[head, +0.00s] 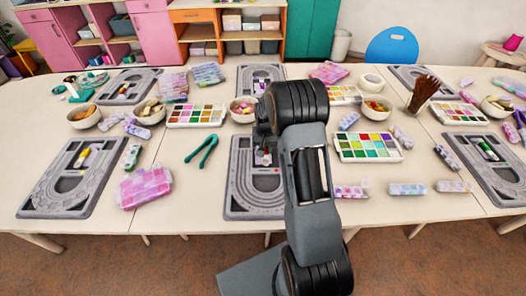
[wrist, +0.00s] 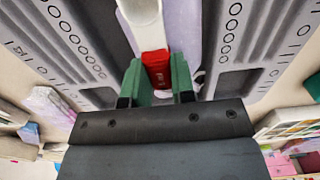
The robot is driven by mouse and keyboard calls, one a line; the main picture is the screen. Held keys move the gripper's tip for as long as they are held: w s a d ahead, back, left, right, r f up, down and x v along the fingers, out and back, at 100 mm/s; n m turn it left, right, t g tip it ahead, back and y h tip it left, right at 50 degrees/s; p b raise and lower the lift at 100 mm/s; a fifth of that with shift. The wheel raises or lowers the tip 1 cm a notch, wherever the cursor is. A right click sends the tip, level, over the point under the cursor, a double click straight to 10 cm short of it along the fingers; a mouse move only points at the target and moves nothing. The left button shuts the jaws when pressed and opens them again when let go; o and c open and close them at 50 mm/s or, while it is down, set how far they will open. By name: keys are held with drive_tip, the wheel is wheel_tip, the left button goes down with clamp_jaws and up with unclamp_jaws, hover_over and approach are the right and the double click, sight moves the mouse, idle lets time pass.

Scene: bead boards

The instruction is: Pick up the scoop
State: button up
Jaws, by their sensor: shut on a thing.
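My gripper (wrist: 158,76) has green fingertips, shut on the red part of a red and white piece that I take to be the scoop (wrist: 157,66). Small pale marks show on the red, and the white part reaches up past the top edge of the wrist view. In the head view my gripper (head: 263,158) is low over the middle grey bead board (head: 240,205), with my arm hiding much of it. I cannot tell whether the piece still touches the board.
Green pliers (head: 202,151) lie left of the board. A paint-like tray of coloured beads (head: 368,158) sits to the right, and a bowl of beads (head: 236,115) stands behind. A pink bead box (head: 145,187) lies at left. The table's front edge is close.

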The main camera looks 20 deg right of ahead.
drive_tip(key=shift+r, duration=0.55)
wheel_tip(320, 180, up, 2)
drive_tip(key=shift+r, duration=0.2)
drive_tip(key=s+a+r, duration=0.2)
drive_tip(key=s+r, duration=0.7)
drive_tip(key=s, duration=0.5)
drive_tip(key=shift+r, duration=0.2)
drive_tip(key=shift+w, duration=0.1)
